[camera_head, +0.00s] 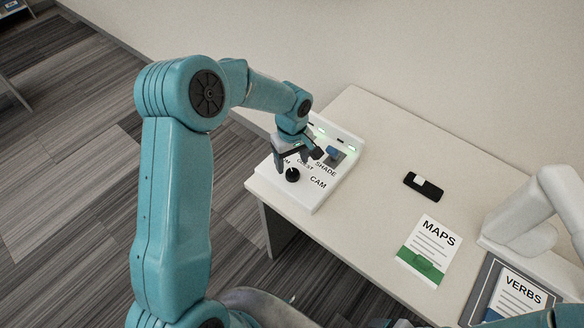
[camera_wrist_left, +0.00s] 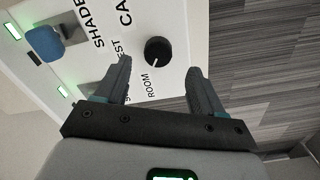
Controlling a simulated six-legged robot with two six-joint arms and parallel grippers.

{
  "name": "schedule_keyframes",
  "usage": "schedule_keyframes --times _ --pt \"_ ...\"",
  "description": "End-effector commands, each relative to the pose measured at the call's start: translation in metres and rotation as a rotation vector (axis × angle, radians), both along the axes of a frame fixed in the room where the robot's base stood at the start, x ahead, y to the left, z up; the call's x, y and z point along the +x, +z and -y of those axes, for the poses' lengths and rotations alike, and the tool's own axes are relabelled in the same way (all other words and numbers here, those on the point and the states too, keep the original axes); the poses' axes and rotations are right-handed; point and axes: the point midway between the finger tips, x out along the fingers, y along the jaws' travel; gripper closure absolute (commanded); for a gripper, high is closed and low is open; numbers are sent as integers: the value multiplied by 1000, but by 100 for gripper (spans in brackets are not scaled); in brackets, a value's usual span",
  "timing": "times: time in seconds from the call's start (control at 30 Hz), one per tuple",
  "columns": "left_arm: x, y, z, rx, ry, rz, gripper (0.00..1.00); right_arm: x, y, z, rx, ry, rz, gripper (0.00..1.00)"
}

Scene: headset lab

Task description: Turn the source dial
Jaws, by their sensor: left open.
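The source dial is a round black knob (camera_head: 292,174) with a light pointer mark, on a white sloped panel (camera_head: 322,192). In the left wrist view the knob (camera_wrist_left: 158,51) sits among the printed words ROOM, CAM and a partly hidden word ending in "EST", which reads CHEST in the head view. The pointer is on the side toward ROOM. My left gripper (camera_head: 297,160) is open over the panel. In the left wrist view its fingertips (camera_wrist_left: 157,66) lie on either side of the knob, with a gap to each; contact is not visible. My right gripper is out of view.
A blue lever (camera_head: 333,152) stands by the word SHADE, near green lights. The panel is at the table's (camera_head: 390,150) left end. A black device (camera_head: 423,186), a MAPS sheet (camera_head: 428,250), a VERBS sheet (camera_head: 515,296) and a white jointed object (camera_head: 535,215) are to the right.

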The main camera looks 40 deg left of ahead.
Motion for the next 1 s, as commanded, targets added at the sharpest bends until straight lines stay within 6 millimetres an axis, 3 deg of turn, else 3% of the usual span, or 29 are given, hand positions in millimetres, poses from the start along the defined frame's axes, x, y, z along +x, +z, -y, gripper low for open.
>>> schedule_keyframes --times 0.1,0.3,0.67,0.83,1.0 --pt "0 -24 0 -1 -1 -5 32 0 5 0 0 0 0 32" --pt "2 -48 -1 0 -1 -2 32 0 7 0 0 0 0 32" --pt "2 -54 -1 0 -1 1 32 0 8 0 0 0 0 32" --pt "2 -54 -1 0 -1 0 87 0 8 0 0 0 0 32" --pt "2 -54 -1 0 -4 0 88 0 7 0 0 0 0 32"
